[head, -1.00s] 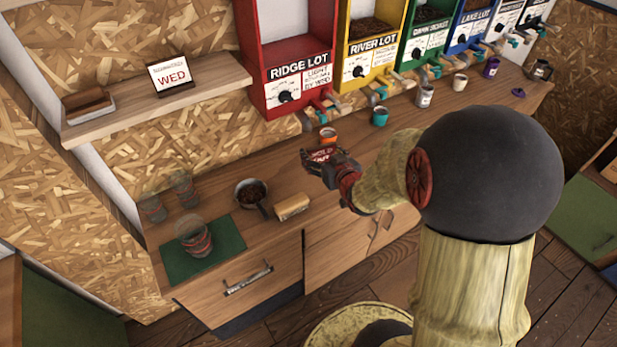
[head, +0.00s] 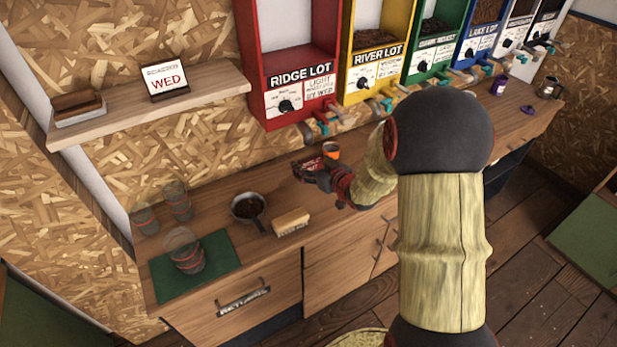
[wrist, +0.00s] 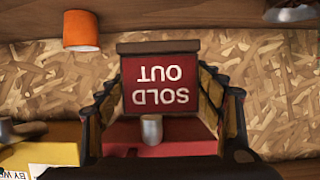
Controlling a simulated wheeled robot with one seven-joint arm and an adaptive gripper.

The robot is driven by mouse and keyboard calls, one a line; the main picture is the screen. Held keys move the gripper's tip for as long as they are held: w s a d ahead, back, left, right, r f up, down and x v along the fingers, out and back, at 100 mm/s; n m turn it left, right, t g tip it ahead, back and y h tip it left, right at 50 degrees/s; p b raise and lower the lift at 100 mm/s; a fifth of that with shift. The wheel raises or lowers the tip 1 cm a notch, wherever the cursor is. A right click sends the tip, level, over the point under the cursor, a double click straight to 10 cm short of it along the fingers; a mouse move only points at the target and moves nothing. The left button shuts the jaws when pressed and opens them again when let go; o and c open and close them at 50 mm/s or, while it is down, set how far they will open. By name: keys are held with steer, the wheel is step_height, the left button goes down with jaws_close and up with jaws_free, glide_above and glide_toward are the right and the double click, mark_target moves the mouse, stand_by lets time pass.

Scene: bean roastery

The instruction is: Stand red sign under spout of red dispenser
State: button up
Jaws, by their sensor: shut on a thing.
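The red sign (wrist: 160,97) reads SOLD OUT and has a brown base strip. In the wrist view it appears upside down, with its base toward the counter at the top. My gripper (wrist: 160,80) is shut on the sign, one finger at each side. In the head view the sign (head: 309,164) is small and partly hidden by my gripper (head: 313,171), just left of the orange cup. Whether its base touches the counter I cannot tell. The red dispenser (head: 260,60), marked RIDGE LOT, hangs behind; its spout (head: 323,121) is above the counter. The grey spout also shows in the wrist view (wrist: 152,128).
An orange cup (head: 331,151) stands close beside the sign. A pan (head: 247,207), a wooden-backed block (head: 291,222) and several glasses (head: 177,201) are to the left. A shelf (head: 150,102) holds a WED card (head: 166,80). The yellow dispenser (head: 377,84) adjoins on the right.

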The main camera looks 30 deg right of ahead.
mark_target(308, 167)
steer(key=w+f, duration=0.1)
steer(key=f, duration=0.1)
steer(key=w+d+f+b, duration=0.1)
steer(key=w+f, duration=0.2)
steer(key=shift+w+d+f+b, duration=0.1)
steer(key=shift+d+f+b, duration=0.1)
steer(key=shift+f+b, duration=0.1)
steer(key=shift+w+f+b, duration=0.1)
steer(key=shift+f+b, duration=0.5)
steer(key=shift+f, duration=1)
steer(key=shift+f, duration=0.1)
steer(key=o, duration=1.1)
steer(key=shift+o, duration=0.3)
